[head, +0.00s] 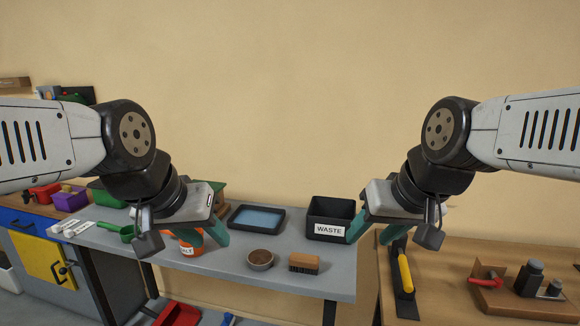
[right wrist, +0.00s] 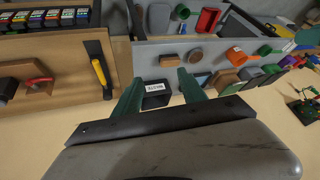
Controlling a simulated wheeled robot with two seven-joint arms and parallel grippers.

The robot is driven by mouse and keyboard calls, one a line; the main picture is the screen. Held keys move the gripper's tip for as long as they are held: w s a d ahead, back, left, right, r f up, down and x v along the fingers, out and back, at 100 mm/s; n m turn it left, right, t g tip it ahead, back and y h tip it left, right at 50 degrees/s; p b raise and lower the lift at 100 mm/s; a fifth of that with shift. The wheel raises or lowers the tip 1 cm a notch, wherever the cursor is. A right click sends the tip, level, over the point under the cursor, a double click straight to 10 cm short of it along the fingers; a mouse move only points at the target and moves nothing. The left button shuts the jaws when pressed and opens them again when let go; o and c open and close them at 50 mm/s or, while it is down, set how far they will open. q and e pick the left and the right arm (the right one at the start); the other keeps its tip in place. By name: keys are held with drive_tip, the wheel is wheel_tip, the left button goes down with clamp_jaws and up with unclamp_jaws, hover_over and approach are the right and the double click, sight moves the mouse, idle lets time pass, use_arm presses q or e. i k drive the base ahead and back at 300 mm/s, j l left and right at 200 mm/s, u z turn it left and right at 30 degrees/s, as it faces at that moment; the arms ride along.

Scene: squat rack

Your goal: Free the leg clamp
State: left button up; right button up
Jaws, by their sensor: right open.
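I cannot make out with certainty a part that is the leg clamp. A red-handled fixture (head: 487,281) on a wooden board lies on the wooden bench at the right; it also shows at the left of the right wrist view (right wrist: 40,82). My right gripper (head: 371,234) is open, teal fingers apart, in front of the black WASTE bin and well left of the fixture. The right wrist view shows nothing held between its fingers (right wrist: 160,78).
The grey table (head: 335,283) holds the WASTE bin (head: 331,230), a blue tray (head: 257,219), a brown-filled bowl (head: 260,260) and a brush (head: 304,263). A yellow-handled tool (head: 405,273) lies at the wooden bench's (head: 440,305) left edge.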

sight(498, 283)
drive_tip(key=z, duration=1.6)
